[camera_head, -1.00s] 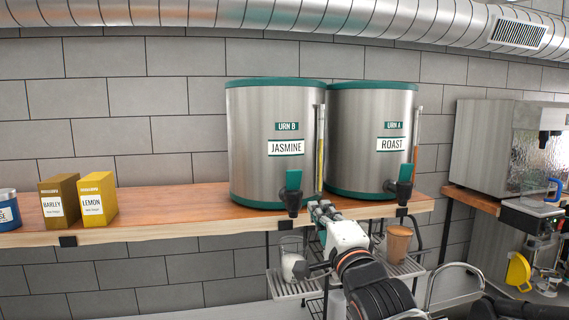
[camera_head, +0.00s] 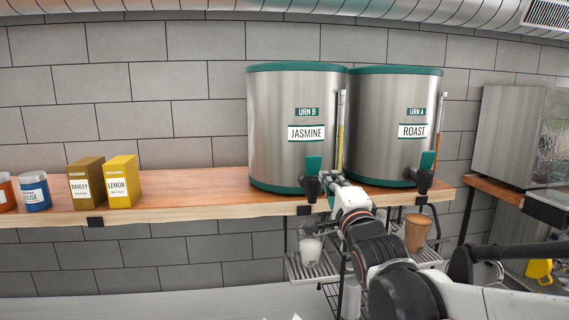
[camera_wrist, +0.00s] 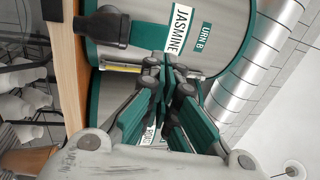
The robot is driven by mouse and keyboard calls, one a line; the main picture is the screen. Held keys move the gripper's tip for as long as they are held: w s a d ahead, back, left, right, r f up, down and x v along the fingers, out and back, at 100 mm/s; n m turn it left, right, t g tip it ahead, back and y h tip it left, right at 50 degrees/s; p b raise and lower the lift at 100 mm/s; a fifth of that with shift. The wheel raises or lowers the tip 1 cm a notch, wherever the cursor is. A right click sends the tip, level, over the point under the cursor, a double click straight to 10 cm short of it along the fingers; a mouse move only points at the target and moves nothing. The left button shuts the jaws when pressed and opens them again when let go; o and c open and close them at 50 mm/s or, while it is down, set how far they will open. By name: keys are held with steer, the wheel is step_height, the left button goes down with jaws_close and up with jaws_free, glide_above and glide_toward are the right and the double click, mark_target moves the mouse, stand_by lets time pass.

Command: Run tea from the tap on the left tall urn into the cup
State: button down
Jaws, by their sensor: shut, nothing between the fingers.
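The left urn, URN B JASMINE (camera_head: 280,110), is a steel cylinder with green rims on the wooden shelf; it fills the top of the wrist view (camera_wrist: 215,15). Its black tap (camera_head: 311,186) has an upright green lever (camera_head: 314,165); the tap's black body shows in the wrist view (camera_wrist: 108,27). A clear cup (camera_head: 309,250) stands on the wire rack below the tap; its contents are hard to make out. My gripper (camera_head: 333,178) is shut and empty, just right of the tap; its fingertips (camera_wrist: 168,75) are close to the urn front. I cannot tell whether they touch.
URN A ROAST (camera_head: 390,105) with its own tap (camera_head: 424,181) stands close on the right. A brown cup (camera_head: 417,232) is on the wire rack (camera_head: 322,268). Labelled boxes (camera_head: 122,185) and jars (camera_head: 35,193) stand at the left; the shelf (camera_head: 195,190) between is bare.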

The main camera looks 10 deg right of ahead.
mark_target(319, 160)
steer(key=p+x, duration=0.1)
steer(key=x, duration=0.6)
steer(key=shift+w, duration=0.3)
